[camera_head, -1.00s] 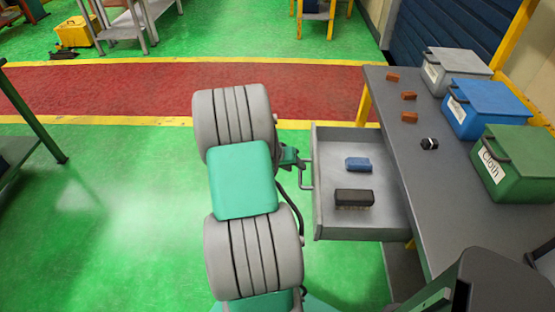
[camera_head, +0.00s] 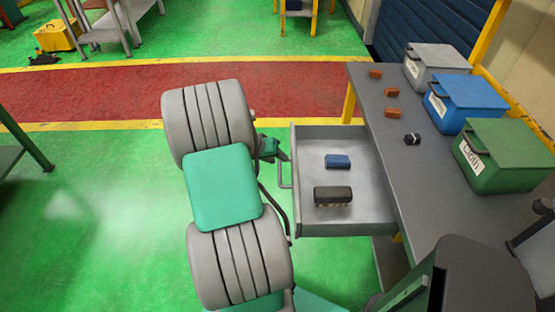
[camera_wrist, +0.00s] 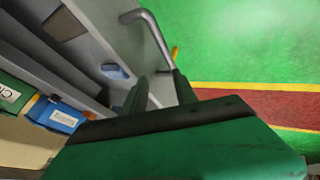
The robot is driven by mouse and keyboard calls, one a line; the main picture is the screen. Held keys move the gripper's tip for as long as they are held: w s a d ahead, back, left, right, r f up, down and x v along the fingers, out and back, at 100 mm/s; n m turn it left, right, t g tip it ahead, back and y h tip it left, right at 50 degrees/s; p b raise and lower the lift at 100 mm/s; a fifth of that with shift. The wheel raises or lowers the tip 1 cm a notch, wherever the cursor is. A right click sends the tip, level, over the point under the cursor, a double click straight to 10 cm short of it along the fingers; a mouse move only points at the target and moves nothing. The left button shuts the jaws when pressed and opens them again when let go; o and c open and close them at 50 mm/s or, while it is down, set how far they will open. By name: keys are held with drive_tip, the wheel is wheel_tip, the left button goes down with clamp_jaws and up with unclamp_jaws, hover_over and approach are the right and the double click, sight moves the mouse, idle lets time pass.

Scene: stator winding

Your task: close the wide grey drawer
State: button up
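The wide grey drawer (camera_head: 372,215) stands pulled out from the grey workbench, with a blue block (camera_head: 337,161) and a dark brush-like block (camera_head: 333,195) inside. Its bar handle (camera_head: 284,174) is on the left front face; the handle also shows in the wrist view (camera_wrist: 150,32). My gripper (camera_head: 281,152) is at the far end of the handle, outside the drawer front. In the wrist view my gripper (camera_wrist: 160,82) has two fingers apart with a gap between them, close to one end of the handle. I cannot tell whether they touch it.
On the workbench (camera_head: 420,180) stand grey (camera_head: 436,65), blue (camera_head: 465,103) and green (camera_head: 505,157) lidded bins.

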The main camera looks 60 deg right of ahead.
drive_tip(key=shift+w+a+r+p, duration=0.15)
drive_tip(key=shift+r+p, duration=0.4)
drive_tip(key=shift+r, duration=0.35)
drive_tip(key=shift+w+r+p, duration=0.2)
drive_tip(key=shift+r+p, duration=0.3)
drive_tip(key=shift+r, duration=0.45)
drive_tip(key=shift+w+a+r+p, duration=0.15)
drive_tip(key=shift+r+p, duration=0.4)
drive_tip(key=shift+r, duration=0.35)
